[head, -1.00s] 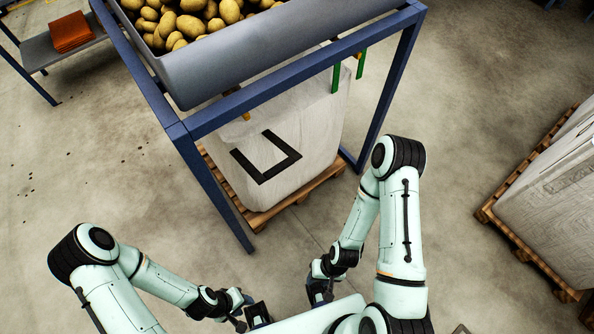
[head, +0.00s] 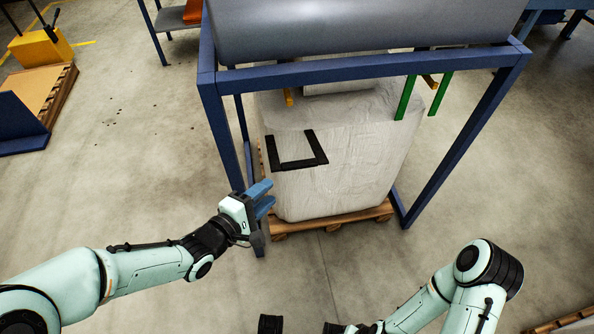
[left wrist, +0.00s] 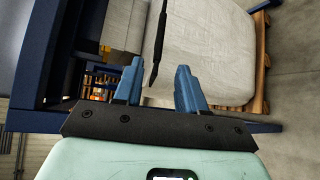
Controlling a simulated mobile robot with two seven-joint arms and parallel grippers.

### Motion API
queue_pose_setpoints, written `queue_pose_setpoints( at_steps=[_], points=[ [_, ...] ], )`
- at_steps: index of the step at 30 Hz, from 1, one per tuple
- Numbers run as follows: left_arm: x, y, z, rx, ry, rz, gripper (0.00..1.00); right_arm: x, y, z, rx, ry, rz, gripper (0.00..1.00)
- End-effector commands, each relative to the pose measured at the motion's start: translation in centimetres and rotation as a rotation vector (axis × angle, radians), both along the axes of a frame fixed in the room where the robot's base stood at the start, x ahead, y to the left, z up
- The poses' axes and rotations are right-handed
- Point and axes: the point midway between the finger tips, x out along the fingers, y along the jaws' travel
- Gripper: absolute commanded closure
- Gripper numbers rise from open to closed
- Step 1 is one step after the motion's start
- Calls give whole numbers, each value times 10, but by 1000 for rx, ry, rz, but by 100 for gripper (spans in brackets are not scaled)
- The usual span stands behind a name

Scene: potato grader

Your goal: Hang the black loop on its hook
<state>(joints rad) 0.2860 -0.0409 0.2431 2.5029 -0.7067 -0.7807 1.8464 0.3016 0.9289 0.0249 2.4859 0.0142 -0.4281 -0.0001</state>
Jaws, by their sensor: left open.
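The black loop (head: 300,165) sticks out from the upper front left of a white bulk bag (head: 350,150), as a flat angular strap. In the left wrist view the black loop (left wrist: 157,45) shows nearly edge-on, ahead of the gap between the fingers. My left gripper (head: 264,197) is open and empty, with blue fingers, just below and left of the loop, apart from it. Its fingers also show in the left wrist view (left wrist: 157,75). A yellow hook (head: 288,97) hangs under the frame's front bar, above the loop. My right gripper is mostly cut off at the bottom edge.
The blue frame (head: 370,68) surrounds the bag, with a post close beside my left gripper. Green loops (head: 405,98) rise at the bag's right. The bag stands on a wooden pallet (head: 335,222). Floor in front is clear.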

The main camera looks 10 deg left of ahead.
Motion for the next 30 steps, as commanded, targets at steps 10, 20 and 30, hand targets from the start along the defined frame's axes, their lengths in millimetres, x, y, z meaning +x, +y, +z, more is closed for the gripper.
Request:
queue_pose_setpoints(
  at_steps=[10, 20, 30],
  points=[
    [52, -30, -17, -6, 2, -3, 60, 9, -2, -17, -8, -28, -8, 60],
    [100, -56, -30, -4, 4, 0, 60, 27, -10, -30, -31, -78, -30, 60],
    [111, -61, -31, -2, 2, 1, 60, 30, -12, -32, -36, -86, -33, 60]
  ],
)
